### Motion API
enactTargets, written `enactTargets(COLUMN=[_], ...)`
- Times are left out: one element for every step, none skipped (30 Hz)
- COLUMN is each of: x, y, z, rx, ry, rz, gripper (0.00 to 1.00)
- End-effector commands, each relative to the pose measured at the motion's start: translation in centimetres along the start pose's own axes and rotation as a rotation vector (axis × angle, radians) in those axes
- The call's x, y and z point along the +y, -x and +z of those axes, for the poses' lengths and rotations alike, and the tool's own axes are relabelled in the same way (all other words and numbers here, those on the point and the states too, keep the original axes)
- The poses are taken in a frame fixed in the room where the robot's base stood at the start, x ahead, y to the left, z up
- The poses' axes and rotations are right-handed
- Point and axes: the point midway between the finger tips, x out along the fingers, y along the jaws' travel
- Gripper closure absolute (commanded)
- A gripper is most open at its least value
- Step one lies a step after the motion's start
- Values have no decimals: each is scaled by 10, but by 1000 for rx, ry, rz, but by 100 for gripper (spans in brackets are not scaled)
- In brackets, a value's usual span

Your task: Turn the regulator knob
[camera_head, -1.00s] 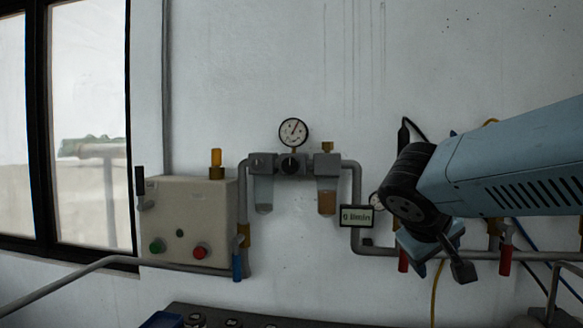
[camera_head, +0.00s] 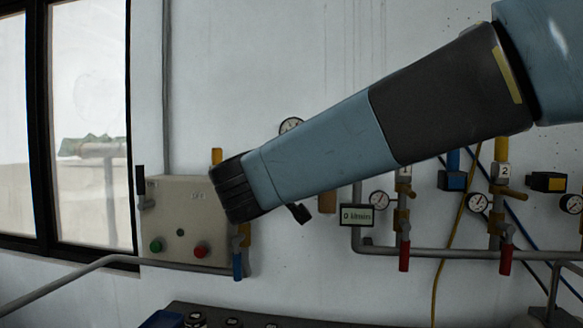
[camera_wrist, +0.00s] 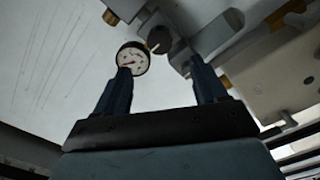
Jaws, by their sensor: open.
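The regulator's dark round knob (camera_wrist: 159,39) shows in the wrist view, just above the gap between my fingertips, with a pale pointer mark on it. My gripper (camera_wrist: 161,68) is open and empty, its two dark fingers spread apart and pointing toward the regulator. The pressure gauge (camera_wrist: 133,58), white with a dark rim, appears close to the left fingertip; I cannot tell whether they touch. In the head view my arm hides the knob and most of the regulator. The top of the gauge (camera_head: 290,125) peeks over the arm.
A beige control box (camera_head: 178,240) with green and red buttons is beside the arm's end, at left. A small display (camera_head: 357,215) stands below the arm. Pipes and red-handled valves (camera_head: 404,256) run along the wall at right.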

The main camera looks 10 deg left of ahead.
Motion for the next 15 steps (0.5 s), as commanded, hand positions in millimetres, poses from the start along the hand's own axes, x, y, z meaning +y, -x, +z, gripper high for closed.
enactTargets(x=[-1,-1,-1,0,0,0,-1,-1,0,0,-1,-1,0,0,0], y=[-8,-13,-20,-26,-31,-38,-44,-49,-56,-61,-66,-74,-79,-83,-90], z=[1,1,1,1,1,1,2,2,2,1,1,2,2,2,1], rx=[-2,-3,-4,-4,-4,-4,-4,-4,-5,-4,-4,-4,-5,-4,-4], ry=[2,3,2,2,2,3,4,3,2,2,3,3,2,1,2], rz=[1,1,0,0,1,1,0,0,1,1,0,1,1,0,0], gripper=[29,29,29,29,29,29,29,29,29,29,29,29,29,29,29])
